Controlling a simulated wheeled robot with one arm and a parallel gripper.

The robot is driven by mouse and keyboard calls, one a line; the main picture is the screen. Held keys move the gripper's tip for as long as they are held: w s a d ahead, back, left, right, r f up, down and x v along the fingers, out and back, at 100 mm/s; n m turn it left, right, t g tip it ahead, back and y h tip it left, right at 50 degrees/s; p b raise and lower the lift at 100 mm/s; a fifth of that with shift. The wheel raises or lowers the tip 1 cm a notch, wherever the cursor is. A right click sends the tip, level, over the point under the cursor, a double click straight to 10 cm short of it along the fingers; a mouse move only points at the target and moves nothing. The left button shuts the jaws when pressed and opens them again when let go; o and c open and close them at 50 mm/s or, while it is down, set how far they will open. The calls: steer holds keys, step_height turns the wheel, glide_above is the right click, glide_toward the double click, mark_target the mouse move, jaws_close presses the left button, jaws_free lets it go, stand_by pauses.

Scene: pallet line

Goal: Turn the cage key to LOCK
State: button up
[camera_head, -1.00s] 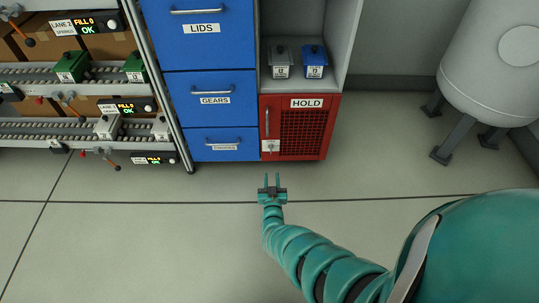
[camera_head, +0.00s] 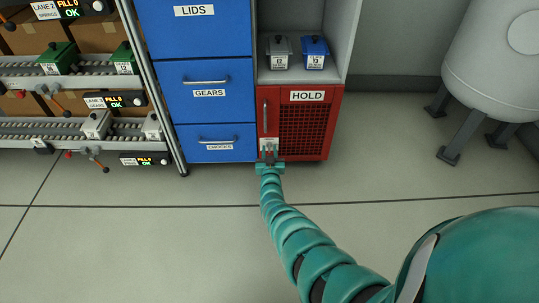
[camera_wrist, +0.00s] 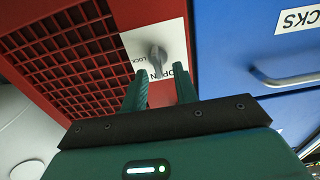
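The red HOLD cage (camera_head: 318,127) has a mesh door and a white key plate low on its left side. In the wrist view, the plate (camera_wrist: 143,42) bears the words LOCK and OPEN. The grey key (camera_wrist: 157,56) stands on it, its lower end in the picture partly over the word OPEN. My gripper (camera_head: 270,152) is at the plate. In the wrist view, my gripper (camera_wrist: 159,74) is open, with the key in line with the gap between its fingertips. I cannot tell whether a finger touches the key. In the head view the gripper hides the key.
Blue drawers (camera_head: 211,92) stand left of the cage, with a handle (camera_wrist: 288,79) close by in the wrist view. Two small boxes, one grey (camera_head: 279,52) and one blue (camera_head: 315,53), sit on the shelf above. A white tank (camera_head: 490,60) stands right. The floor in front is clear.

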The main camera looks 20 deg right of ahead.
steer(key=shift+w, duration=0.1)
steer(key=shift+c, duration=0.2)
jaws_close()
